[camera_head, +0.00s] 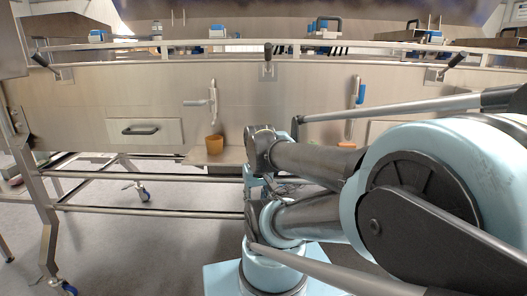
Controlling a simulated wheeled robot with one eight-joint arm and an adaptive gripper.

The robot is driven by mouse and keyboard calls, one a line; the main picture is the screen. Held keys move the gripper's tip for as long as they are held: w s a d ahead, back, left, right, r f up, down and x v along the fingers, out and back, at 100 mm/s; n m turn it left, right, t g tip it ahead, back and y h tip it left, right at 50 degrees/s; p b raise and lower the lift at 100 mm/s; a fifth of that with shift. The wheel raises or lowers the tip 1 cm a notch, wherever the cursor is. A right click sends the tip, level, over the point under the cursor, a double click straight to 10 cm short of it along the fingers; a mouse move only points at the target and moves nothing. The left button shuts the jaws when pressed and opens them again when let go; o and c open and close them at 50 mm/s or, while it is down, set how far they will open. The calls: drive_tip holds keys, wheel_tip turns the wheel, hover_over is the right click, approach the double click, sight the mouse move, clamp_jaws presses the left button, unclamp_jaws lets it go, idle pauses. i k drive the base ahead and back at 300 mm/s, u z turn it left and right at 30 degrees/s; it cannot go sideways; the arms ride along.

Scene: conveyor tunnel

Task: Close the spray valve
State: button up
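Two small fixtures on the tunnel's front panel may be valves; I cannot tell which is the spray valve. The left fixture (213,100) is a pale upright piece with a short bar sticking out to its left. The right fixture (354,103) is upright, with a blue part (361,93) along it. My arm comes in from the right, in front of the panel, its dark links folded near the middle. I cannot make out my gripper or its fingers. The arm covers part of the panel's lower right.
An orange cup (214,144) stands on a small shelf (200,157) under the left fixture. A drawer with a dark handle (140,130) is left of it. Black levers (268,52) sit along the top rail. Wheeled metal legs (48,235) stand at left; the floor (150,250) before them is clear.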

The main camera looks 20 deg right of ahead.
sight(360, 100)
drive_tip(key=u, duration=2.35)
drive_tip(key=k, duration=1.8)
drive_tip(key=z, duration=1.45)
